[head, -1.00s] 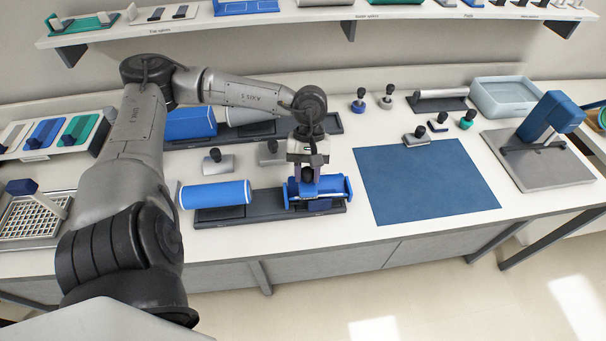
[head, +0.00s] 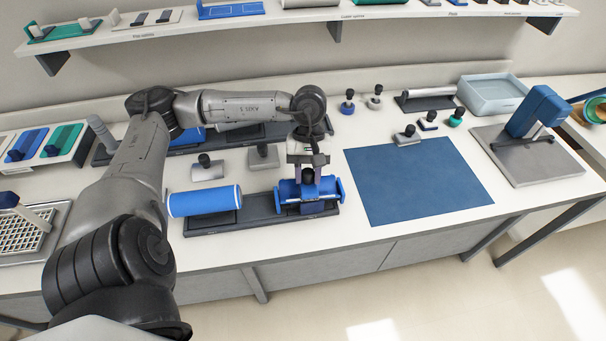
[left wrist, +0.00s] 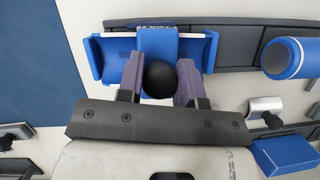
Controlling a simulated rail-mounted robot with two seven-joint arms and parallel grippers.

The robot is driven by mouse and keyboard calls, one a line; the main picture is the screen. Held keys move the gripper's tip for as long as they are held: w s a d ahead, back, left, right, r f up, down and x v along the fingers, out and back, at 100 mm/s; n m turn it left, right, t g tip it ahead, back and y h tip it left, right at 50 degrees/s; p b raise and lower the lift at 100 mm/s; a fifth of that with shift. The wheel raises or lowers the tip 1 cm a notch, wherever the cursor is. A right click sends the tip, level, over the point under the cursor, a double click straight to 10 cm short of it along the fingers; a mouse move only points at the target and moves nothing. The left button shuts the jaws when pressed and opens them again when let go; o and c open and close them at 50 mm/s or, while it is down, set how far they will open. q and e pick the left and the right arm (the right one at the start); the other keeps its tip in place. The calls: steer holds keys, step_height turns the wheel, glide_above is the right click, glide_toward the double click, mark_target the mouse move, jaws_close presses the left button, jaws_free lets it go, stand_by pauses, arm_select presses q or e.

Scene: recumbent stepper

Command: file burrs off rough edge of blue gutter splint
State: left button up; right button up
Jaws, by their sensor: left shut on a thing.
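The blue gutter splint (head: 290,191) is a trough with raised end pieces, lying on a dark stand (head: 255,217) at the bench's front. In the left wrist view the splint (left wrist: 110,55) lies just beyond the fingertips. My left gripper (head: 307,172) is above it, with its fingers shut on the round black knob (left wrist: 159,79) of a blue tool (left wrist: 157,43). The tool sits across the middle of the splint and seems to touch it. Its working face and the splint's rough edge under it are hidden. My right gripper is not in view.
A blue roll (head: 205,201) lies on the stand's left part. Grey knobbed tools (head: 208,169) stand behind. A blue mat (head: 418,180) lies clear to the right. Beyond it are several small knobbed tools, a pale tray (head: 492,95) and a blue press-like device (head: 535,112).

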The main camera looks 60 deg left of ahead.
arm_select(q)
steer(key=shift+w, duration=0.15)
steer(key=shift+r, duration=0.15)
steer(key=shift+r+p, duration=1.4)
steer(key=shift+r, duration=1)
steer(key=shift+d, duration=0.15)
